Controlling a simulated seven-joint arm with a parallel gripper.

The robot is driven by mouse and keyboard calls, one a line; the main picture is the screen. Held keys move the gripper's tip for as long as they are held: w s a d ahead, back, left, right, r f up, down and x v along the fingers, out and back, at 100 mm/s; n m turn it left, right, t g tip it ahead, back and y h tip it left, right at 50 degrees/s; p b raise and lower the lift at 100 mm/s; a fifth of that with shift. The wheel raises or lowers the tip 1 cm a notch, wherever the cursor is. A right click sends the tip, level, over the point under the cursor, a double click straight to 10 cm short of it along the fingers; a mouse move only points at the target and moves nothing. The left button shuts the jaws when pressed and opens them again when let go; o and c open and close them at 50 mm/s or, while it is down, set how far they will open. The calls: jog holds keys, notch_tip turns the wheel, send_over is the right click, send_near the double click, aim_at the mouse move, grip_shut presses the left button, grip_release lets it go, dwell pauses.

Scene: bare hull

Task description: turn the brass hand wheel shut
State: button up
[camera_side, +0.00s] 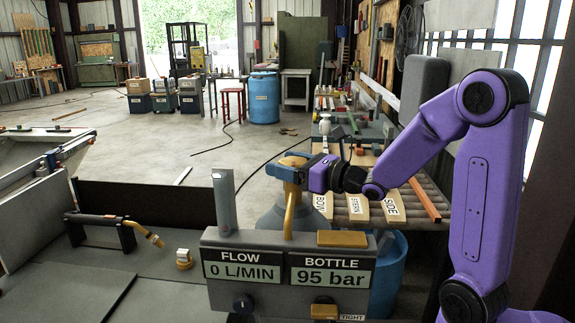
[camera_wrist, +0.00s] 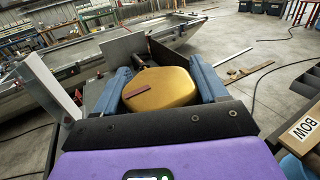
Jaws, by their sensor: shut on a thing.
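The brass hand wheel (camera_wrist: 160,90) fills the space between the two blue fingers of my gripper (camera_wrist: 161,80) in the wrist view. A dark reddish mark lies across its near left part. In the side view the wheel (camera_side: 293,160) shows as a brass top just above my gripper (camera_side: 288,173), over the grey bottle (camera_side: 283,218). The fingers are shut on the wheel from both sides. The gauge box (camera_side: 288,245) in front reads flow 0 L/MIN and bottle 95 bar.
A torch (camera_side: 112,222) rests on a stand at left, near a small brass piece (camera_side: 184,259). A grey post (camera_side: 223,200) rises beside the bottle. Labelled plates BOW (camera_side: 321,204), STERN and SIDE lie on the bench at right. A blue barrel (camera_side: 388,275) stands below.

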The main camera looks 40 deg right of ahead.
jog(key=shift+f, duration=0.15)
jog(key=o, duration=1)
jog(key=shift+o, duration=0.2)
jog(key=shift+s+d, duration=0.1)
jog(key=v, duration=1.7)
dwell(0.4)
